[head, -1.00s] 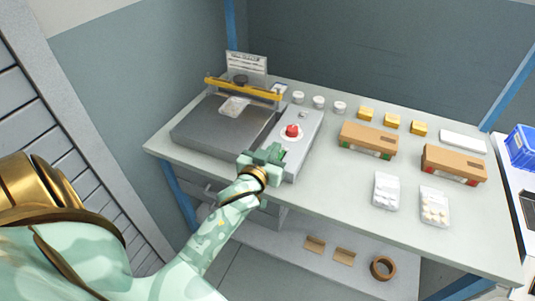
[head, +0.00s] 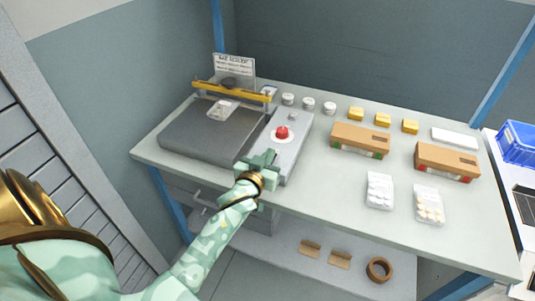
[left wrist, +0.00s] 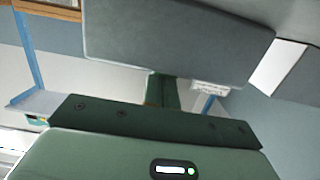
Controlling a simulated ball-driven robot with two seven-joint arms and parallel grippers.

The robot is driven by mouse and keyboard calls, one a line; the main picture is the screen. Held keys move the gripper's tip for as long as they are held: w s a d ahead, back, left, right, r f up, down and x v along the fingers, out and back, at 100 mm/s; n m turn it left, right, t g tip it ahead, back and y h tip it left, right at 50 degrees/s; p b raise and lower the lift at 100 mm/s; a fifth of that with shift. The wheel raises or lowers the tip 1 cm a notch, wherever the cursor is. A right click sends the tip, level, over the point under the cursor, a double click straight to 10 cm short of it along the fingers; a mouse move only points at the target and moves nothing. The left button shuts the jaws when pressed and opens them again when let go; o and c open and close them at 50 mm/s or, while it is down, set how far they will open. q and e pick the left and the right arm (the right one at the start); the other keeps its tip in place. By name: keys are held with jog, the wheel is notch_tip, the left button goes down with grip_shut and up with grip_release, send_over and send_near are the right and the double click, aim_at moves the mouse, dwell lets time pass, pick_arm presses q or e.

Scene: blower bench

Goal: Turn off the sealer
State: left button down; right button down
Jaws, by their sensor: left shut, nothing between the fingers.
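The sealer (head: 205,132) is a dark grey flat machine with a raised yellow-barred lid at the left of the bench. A grey control box (head: 295,150) sits along its right side. On the box is a red button (head: 282,132) on a pale round base, with a small knob behind it. My left gripper (head: 263,160) is shut and empty at the front end of the control box, short of the red button. I cannot tell whether it touches the box. In the left wrist view, a large grey slab fills the top, beyond the gripper (left wrist: 163,90). My right gripper is not in view.
A clear pack (head: 222,110) lies on the sealer, with a printed sign (head: 234,66) behind. The bench's front middle is clear.

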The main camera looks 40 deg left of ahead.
pick_arm(q)
jog(key=r+p, duration=0.5)
jog(key=shift+w+a, duration=0.1)
jog(key=shift+w, duration=0.1)
jog(key=r+p+v, duration=0.1)
jog(key=p+v, duration=0.1)
jog(key=v, duration=0.7)
jog(key=shift+s+r, duration=0.25)
jog(key=shift+r, duration=0.05)
